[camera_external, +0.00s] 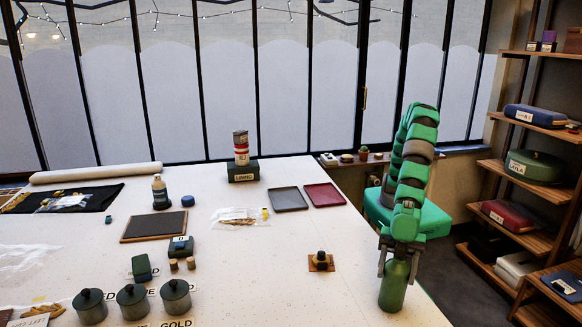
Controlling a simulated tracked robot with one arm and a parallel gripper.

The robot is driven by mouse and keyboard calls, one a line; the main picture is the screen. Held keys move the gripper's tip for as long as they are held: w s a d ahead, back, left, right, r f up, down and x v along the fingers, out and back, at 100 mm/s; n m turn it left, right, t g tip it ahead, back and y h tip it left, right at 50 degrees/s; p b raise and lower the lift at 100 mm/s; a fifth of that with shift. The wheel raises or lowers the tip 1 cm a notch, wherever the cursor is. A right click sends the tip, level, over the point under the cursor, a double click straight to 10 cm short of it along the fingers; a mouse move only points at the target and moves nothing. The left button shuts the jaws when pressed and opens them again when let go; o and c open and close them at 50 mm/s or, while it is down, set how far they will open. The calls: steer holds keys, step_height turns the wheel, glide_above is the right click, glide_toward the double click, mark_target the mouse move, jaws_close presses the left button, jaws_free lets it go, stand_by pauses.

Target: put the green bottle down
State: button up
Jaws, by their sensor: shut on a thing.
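The green bottle (393,287) is upright at the right edge of the white table. My gripper (398,258) is above it with its fingers shut around the bottle's upper part. The bottle's neck is partly hidden by the fingers. I cannot tell whether the bottle's base touches the table top (300,290) or hangs just above or beside its edge.
A small dark knob on an orange base (321,262) stands left of the bottle. A grey tray (289,199) and a red tray (324,195) lie farther back. Several lidded canisters (132,302) stand at the front left. The table between them and the bottle is mostly clear.

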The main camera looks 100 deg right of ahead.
steer(key=o, duration=1.2)
steer(key=shift+o, duration=0.2)
steer(key=shift+r, duration=0.1)
steer(key=shift+s+d+r, duration=0.15)
steer(key=shift+s+d, duration=0.05)
steer(key=shift+d, duration=0.1)
steer(key=v, duration=1.1)
steer(key=shift+s+d, duration=0.1)
